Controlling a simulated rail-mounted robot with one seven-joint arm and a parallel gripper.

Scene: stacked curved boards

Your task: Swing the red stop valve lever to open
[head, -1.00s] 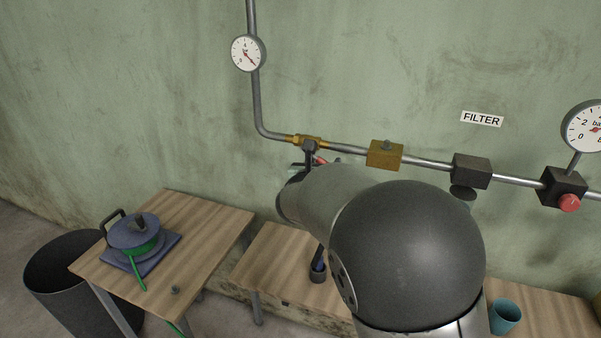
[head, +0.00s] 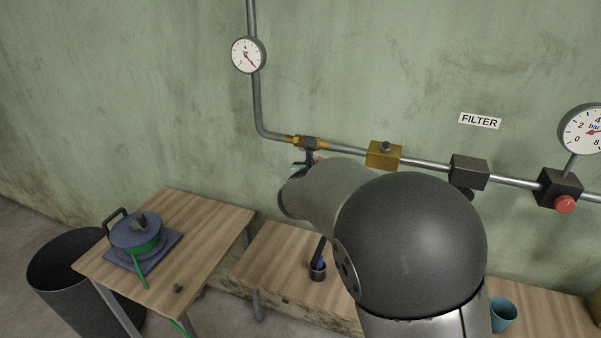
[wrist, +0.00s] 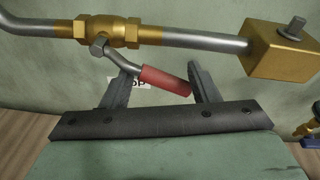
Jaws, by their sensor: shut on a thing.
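The stop valve is a brass body (wrist: 110,30) on a grey pipe. Its lever has a bare metal arm and a red grip (wrist: 165,82), sloping down to the right from the valve in the wrist view. My gripper (wrist: 160,74) has its two dark fingers on either side of the lever and is shut on it; the red grip shows between them. In the head view the brass valve (head: 308,142) is visible, with only a bit of the red grip (head: 319,160); my arm hides most of the gripper and lever.
A brass block (head: 384,154) and dark blocks (head: 468,171) sit along the pipe to the right. A red knob (head: 565,204) is farther right. Wooden tables (head: 200,225) stand below; a teal cup (head: 503,314) is at lower right.

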